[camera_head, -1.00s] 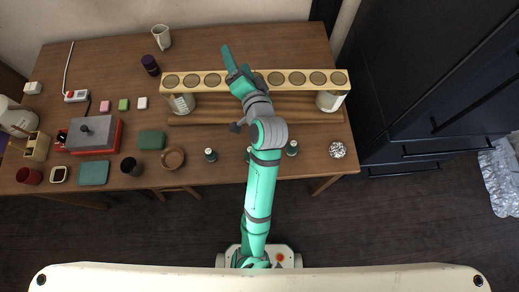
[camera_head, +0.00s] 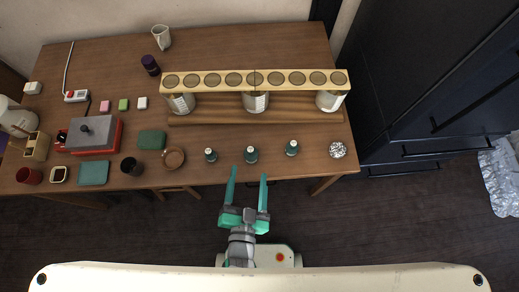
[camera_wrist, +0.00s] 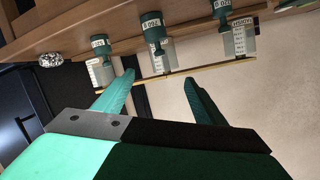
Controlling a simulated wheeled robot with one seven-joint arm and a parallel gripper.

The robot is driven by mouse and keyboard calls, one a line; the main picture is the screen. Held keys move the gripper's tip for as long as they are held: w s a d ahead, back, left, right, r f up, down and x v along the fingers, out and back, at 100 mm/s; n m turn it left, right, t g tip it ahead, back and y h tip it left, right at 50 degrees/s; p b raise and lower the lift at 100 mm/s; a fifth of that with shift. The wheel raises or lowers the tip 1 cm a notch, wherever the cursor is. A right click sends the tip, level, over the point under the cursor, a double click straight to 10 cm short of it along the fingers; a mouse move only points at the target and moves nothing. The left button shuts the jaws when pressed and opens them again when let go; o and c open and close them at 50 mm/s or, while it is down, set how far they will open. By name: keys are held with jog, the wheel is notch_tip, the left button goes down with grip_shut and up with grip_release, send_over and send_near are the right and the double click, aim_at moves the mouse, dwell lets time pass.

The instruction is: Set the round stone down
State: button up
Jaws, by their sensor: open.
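My gripper (camera_head: 249,174) is open and empty, in front of the table's front edge with its fingers pointing at the table. It also shows open in the wrist view (camera_wrist: 158,77). I cannot pick out a round stone for certain. A long pale board (camera_head: 215,80) with a row of round brownish discs in it stands at the back of the table. Three small dark green labelled containers stand near the front edge: left (camera_head: 210,155), middle (camera_head: 251,155) and right (camera_head: 292,148). The middle one is just beyond my fingertips, apart from them.
Three labelled jars, left (camera_head: 182,104), middle (camera_head: 255,102) and right (camera_head: 330,101), stand under the board. A crumpled silvery ball (camera_head: 338,149) lies at right.

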jog(key=s+d+r+n+y, duration=0.1)
jog(key=s+d+r+n, duration=0.1)
jog(key=s+n, duration=0.3)
jog(key=s+d, duration=0.1)
jog(key=s, duration=0.2)
jog(key=shift+s+d, duration=0.15)
jog(key=shift+s, duration=0.25)
